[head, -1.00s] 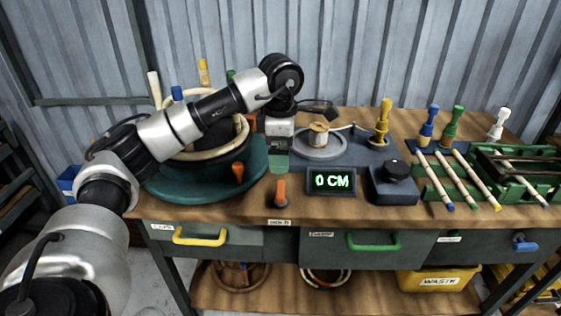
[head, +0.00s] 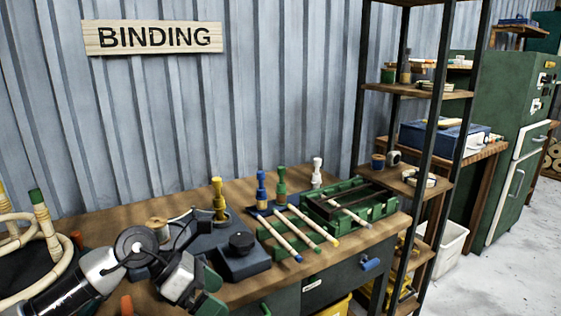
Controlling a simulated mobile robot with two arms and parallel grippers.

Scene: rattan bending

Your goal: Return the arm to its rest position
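My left arm comes in at the bottom left, a silver and black link with a round wrist joint. My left gripper (head: 207,291) is at the bottom edge in front of the workbench (head: 130,196), its dark green finger parts partly cut off and seen at an angle. I cannot tell whether its fingers are apart, and I see nothing clearly held in it. My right arm and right gripper are not in view.
A rattan hoop form (head: 40,225) stands at the left. A spool (head: 157,228), a dark block with a black knob (head: 240,243), and a green rack (head: 350,203) with sticks lie on the bench. A shelf unit (head: 432,130) and green cabinet (head: 510,130) stand to the right. Floor is clear at far right.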

